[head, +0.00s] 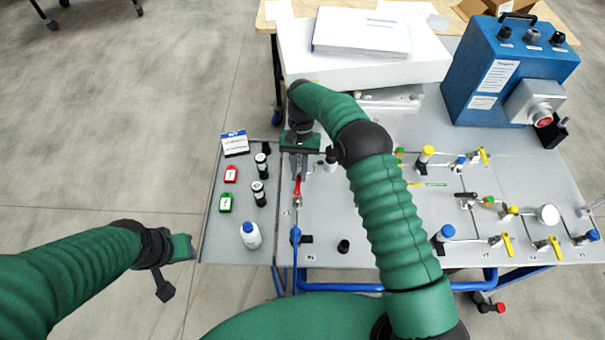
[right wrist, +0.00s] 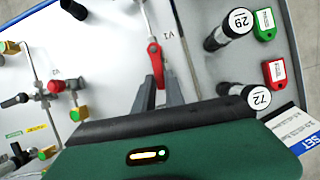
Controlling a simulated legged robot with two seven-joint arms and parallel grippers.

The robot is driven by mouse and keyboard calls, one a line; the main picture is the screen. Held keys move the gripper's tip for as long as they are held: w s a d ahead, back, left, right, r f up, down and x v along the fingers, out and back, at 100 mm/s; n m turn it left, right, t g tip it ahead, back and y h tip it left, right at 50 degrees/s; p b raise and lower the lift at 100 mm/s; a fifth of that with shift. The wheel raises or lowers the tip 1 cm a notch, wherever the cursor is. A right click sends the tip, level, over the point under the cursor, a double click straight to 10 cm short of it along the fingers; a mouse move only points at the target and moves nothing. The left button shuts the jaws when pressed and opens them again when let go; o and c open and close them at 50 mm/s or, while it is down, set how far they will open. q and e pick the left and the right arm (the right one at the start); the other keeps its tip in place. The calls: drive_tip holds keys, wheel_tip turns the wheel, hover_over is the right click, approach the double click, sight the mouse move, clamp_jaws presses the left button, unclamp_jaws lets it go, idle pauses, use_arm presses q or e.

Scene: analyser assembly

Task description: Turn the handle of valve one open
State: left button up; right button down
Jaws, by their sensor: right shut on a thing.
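Valve one has a red handle (head: 298,188) on the left part of the grey panel, and the handle lies roughly along the pipe line. The red handle also shows in the right wrist view (right wrist: 155,58), beside the label V1 (right wrist: 168,40). My right gripper (head: 299,174) reaches down from above and is shut on the red handle, with its grey fingers on either side in the right wrist view (right wrist: 158,88). My left gripper (head: 182,247) is left of the panel, away from the valve; its fingers do not show clearly.
A side tray (head: 212,235) holds red (head: 231,174) and green (head: 225,202) tags, two black vials and a white bottle (head: 250,235). Several yellow-handled valves (head: 427,154) stand right. A blue box (head: 507,75) and a white box (head: 295,45) stand behind.

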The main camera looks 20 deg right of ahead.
use_arm(q)
drive_tip(key=shift+f, duration=0.2)
use_arm(e)
drive_tip(key=shift+w+a+r+n, duration=0.15)
drive_tip(key=shift+w+a+n, duration=0.1)
drive_tip(key=shift+n, duration=0.25)
drive_tip(key=c, duration=1.4)
unclamp_jaws()
drive_tip(key=shift+s, duration=0.1)
